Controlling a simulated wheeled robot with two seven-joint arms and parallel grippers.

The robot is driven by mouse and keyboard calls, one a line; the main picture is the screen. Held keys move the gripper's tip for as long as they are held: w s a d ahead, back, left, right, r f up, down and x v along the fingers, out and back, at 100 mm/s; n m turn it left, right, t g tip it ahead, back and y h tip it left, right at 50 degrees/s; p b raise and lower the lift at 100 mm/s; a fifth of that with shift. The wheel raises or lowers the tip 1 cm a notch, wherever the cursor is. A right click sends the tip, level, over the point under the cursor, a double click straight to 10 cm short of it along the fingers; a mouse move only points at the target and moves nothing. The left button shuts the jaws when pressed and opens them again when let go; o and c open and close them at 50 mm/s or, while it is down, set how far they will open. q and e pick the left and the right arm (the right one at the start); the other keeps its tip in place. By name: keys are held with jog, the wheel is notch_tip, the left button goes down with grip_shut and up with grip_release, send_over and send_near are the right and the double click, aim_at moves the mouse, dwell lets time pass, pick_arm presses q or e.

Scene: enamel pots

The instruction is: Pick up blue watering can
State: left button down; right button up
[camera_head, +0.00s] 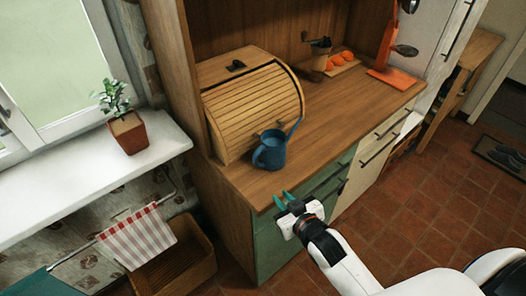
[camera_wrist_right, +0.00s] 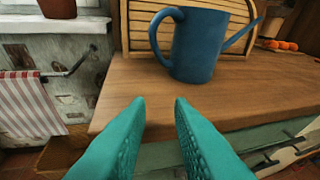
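The blue watering can (camera_head: 272,151) stands upright on the wooden counter, in front of the roll-top bread box. Its handle faces left and its spout points up to the right. It also shows in the right wrist view (camera_wrist_right: 198,47), beyond the fingertips. My right gripper (camera_head: 283,200) is in front of the counter's edge, short of the can and apart from it. Its two teal fingers (camera_wrist_right: 160,102) are open with nothing between them.
The wooden bread box (camera_head: 250,105) stands right behind the can. The counter (camera_head: 345,105) is clear to the can's right. Farther back are oranges (camera_head: 336,60) and an orange stand (camera_head: 390,75). A potted plant (camera_head: 128,133) stands on the windowsill at left.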

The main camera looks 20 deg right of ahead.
aim_at(256, 161)
jog(key=w+t+y, duration=0.1)
jog(key=w+r+n+t, duration=0.1)
jog(key=w+r+t+y, duration=0.1)
jog(key=shift+w+a+r+n+y, duration=0.15)
jog(key=shift+w+a+n+y, duration=0.15)
jog(key=shift+w+a, duration=0.05)
jog(key=shift+w+r+t, duration=0.15)
jog(key=shift+w+t, duration=0.05)
jog(key=shift+t, duration=0.1)
jog(key=p+x, duration=0.1)
jog(key=x, duration=0.5)
jog(key=shift+w+a, duration=0.2)
jog(key=shift+w, duration=0.05)
jog(key=shift+w+p, duration=0.25)
jog(key=shift+p, duration=0.15)
jog(key=shift+p+x, duration=0.55)
jog(key=shift+x, duration=1.85)
jog(key=shift+s, duration=0.1)
grip_shut()
